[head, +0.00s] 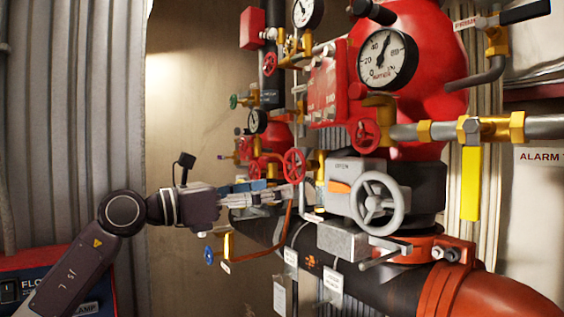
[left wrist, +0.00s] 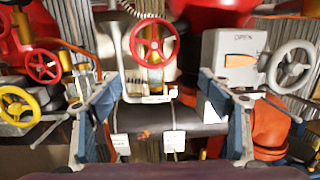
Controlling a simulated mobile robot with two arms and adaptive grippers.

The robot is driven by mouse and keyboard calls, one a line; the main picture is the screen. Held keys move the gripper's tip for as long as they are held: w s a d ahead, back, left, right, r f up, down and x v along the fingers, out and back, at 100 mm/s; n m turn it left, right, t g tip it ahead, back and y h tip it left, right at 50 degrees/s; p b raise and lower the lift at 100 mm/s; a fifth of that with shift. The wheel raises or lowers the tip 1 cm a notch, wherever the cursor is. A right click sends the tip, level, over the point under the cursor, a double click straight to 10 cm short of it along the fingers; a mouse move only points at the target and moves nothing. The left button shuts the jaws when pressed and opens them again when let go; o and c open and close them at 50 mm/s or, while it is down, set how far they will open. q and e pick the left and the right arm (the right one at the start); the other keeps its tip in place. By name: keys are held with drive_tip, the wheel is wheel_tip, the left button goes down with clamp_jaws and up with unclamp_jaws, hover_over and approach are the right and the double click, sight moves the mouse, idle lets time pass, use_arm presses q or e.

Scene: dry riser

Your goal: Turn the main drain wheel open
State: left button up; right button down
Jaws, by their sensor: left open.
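My left gripper (head: 291,192) reaches in from the left in the head view, its fingertips near a red handwheel (head: 294,165). In the left wrist view, the gripper (left wrist: 158,88) is open and empty, its blue-grey fingers spread wide. A red spoked handwheel (left wrist: 154,42) shows between and beyond the fingers, slightly above the middle, apart from both. A white tag (left wrist: 150,98) hangs below it; its text is too small to read, so I cannot confirm which wheel is the main drain. My right gripper is not in view.
A grey handwheel (head: 380,203) on a box marked OPEN stands to the right. Other red wheels, gauges and a yellow lever (head: 471,183) crowd the riser. A yellow wheel (left wrist: 18,104) is at left in the wrist view. A large dark pipe (head: 345,275) runs below.

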sight(291, 169)
use_arm(q)
drive_tip(key=shift+m+t+y, duration=0.3)
drive_tip(key=shift+m+y, duration=0.5)
drive_tip(key=shift+m, duration=0.1)
drive_tip(key=w+d+r+p, duration=0.1)
drive_tip(key=d+r+p, duration=0.1)
drive_tip(key=w+d+r+p, duration=0.2)
drive_tip(key=shift+w, duration=0.2)
drive_tip(key=shift+w+d+f, duration=0.1)
drive_tip(key=shift+w+d, duration=0.15)
drive_tip(key=shift+d, duration=0.05)
drive_tip(key=shift+c, duration=0.2)
drive_tip(key=c, duration=1.1)
